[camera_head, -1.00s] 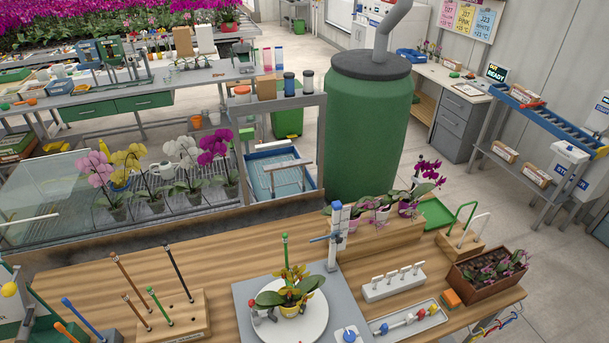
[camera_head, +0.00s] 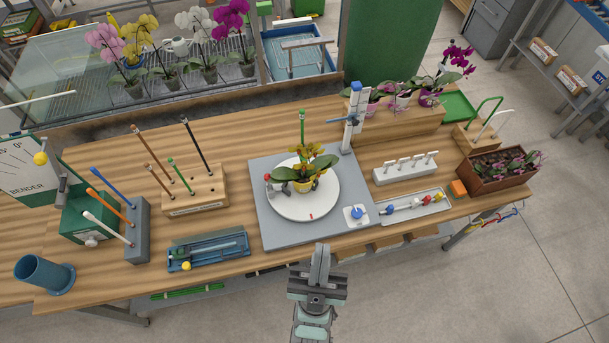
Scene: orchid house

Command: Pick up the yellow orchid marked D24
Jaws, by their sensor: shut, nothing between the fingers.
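A yellow orchid (camera_head: 136,42) stands in a dark pot in the row behind glass at the back left, between a pink and a white one. Another plant with small yellow-brown blooms (camera_head: 304,163) and broad green leaves sits in a yellow pot (camera_head: 303,185) on a white round plate (camera_head: 325,203). A green stake rises beside it. I cannot read D24 on either plant. My gripper (camera_head: 320,252) is shut and empty at the bench's front edge, below the round plate in the picture and apart from both plants.
The plate rests on a grey base (camera_head: 266,225) with a blue-topped post (camera_head: 353,118) at its back right corner. Left are a wooden stake block (camera_head: 205,190) and a blue tray (camera_head: 180,252). Right are a white rack (camera_head: 400,173) and a brown planter (camera_head: 500,182).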

